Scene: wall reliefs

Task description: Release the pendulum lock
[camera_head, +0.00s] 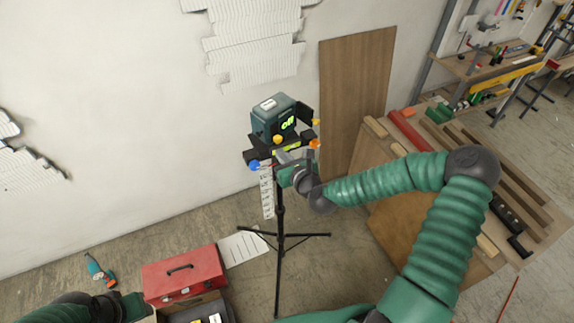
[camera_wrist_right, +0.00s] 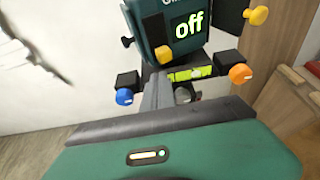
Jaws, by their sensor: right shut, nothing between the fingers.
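A dark teal laser-level-like device (camera_head: 273,117) stands on a black tripod (camera_head: 280,240) by the wall. Its screen reads "off", also in the right wrist view (camera_wrist_right: 189,25). I cannot tell which part is the pendulum lock. My right gripper (camera_head: 282,156) is shut and empty, its fingertips (camera_wrist_right: 157,88) close to the device's lower front, between the blue and orange knobs. Contact is unclear. My left gripper (camera_head: 134,306) is low at left, its fingers not clear.
A red toolbox (camera_head: 181,274) and an open case (camera_head: 205,308) sit on the floor at lower left, with a drill (camera_head: 100,270) beside them. A wooden board (camera_head: 356,95) leans on the wall behind the device. A workbench (camera_head: 490,200) stands at right.

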